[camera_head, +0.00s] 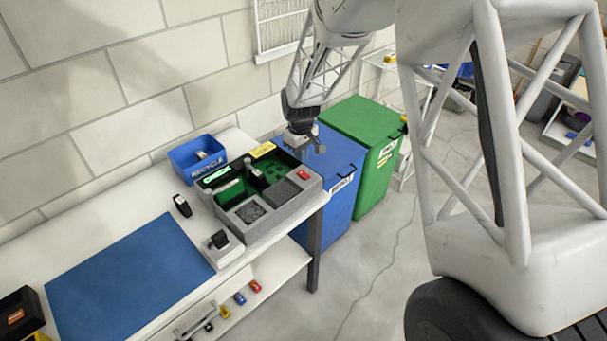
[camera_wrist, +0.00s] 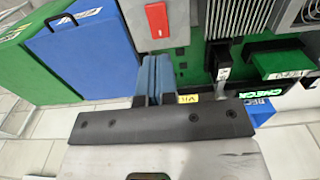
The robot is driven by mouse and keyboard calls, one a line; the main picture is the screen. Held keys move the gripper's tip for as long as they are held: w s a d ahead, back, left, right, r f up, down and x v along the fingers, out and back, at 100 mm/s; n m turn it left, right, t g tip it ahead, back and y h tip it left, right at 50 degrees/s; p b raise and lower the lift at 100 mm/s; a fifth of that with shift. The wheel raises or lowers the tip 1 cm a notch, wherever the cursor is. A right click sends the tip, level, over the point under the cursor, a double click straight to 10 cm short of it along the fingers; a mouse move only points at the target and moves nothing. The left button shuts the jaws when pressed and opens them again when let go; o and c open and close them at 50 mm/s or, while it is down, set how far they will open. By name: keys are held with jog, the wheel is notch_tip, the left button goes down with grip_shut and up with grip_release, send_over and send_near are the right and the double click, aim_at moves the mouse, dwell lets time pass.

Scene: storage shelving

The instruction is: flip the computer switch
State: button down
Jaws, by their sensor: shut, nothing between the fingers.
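The computer (camera_head: 238,238) is an open grey case on the workbench, with a green board and parts inside. Its red switch (camera_head: 303,174) sits on a light grey panel at the case's right end. The red switch also shows at the top of the wrist view (camera_wrist: 157,20). My gripper (camera_head: 306,146) is above the case's back right corner, just behind the switch in the head view. In the wrist view my gripper's bluish fingers (camera_wrist: 154,68) are together and empty, pointing toward the panel below the switch. They look apart from the switch; whether they touch the case I cannot tell.
A blue recycle tray (camera_head: 188,158) stands behind the case. A blue bin (camera_head: 343,195) and a green bin (camera_head: 375,170) stand beyond the bench's right end. A blue mat (camera_head: 130,270) covers the bench's left.

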jog(key=shift+r, duration=0.6)
jog(key=shift+s+d+r, duration=0.15)
jog(key=shift+r, duration=0.1)
jog(key=s+d+r+m+t, duration=0.1)
jog(key=s+d+r+m, duration=0.1)
jog(key=s+d+r, duration=0.55)
jog(key=s+d+r+m, duration=0.2)
jog(key=s+d+r, duration=0.3)
jog(key=s+r, duration=0.5)
jog(key=s+d+r+m, duration=0.1)
jog(key=s+d, duration=0.1)
jog(key=s, duration=0.6)
jog(key=s+d+r+m+t, duration=0.1)
jog(key=s+d+r+m, duration=0.1)
jog(key=s, duration=0.6)
jog(key=s+d+r+m, duration=0.1)
jog(key=s+d, duration=0.3)
jog(key=s, duration=0.4)
jog(key=shift+r+m+t, duration=0.3)
jog(key=shift+m, duration=0.3)
jog(key=shift+w+a, duration=0.1)
